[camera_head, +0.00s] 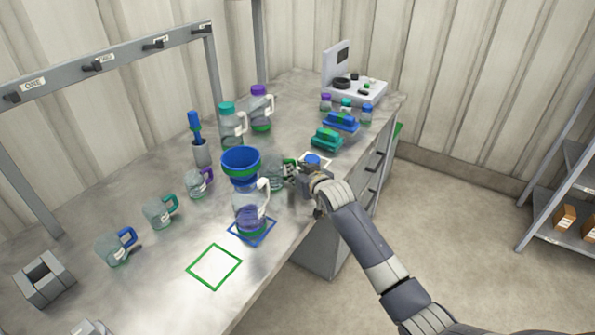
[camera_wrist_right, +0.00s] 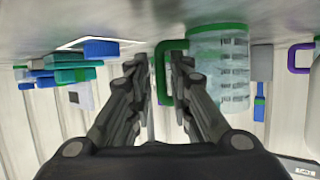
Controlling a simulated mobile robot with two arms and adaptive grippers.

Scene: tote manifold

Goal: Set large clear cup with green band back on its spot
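The clear cup with green band (camera_head: 275,179) stands on the bench behind and right of the blue funnel. In the right wrist view, which looks upside down, its clear body (camera_wrist_right: 220,72) shows dark markings, a green band at the base end and a green handle (camera_wrist_right: 160,75). My right gripper (camera_head: 296,172) is at the cup's handle side. Its fingers (camera_wrist_right: 160,70) lie on either side of the handle's upright bar, with a gap visible on the left; it looks open. A green square outline (camera_head: 214,245) on the bench front is empty. My left gripper is not seen.
A jug (camera_head: 249,215) carrying a blue funnel (camera_head: 240,161) stands on a blue outline, between cup and green outline. Cups with blue (camera_head: 117,248), teal (camera_head: 159,213) and purple (camera_head: 197,184) handles stand left. Lidded jugs (camera_head: 231,125) stand behind; teal (camera_head: 326,139) and blue blocks lie beyond.

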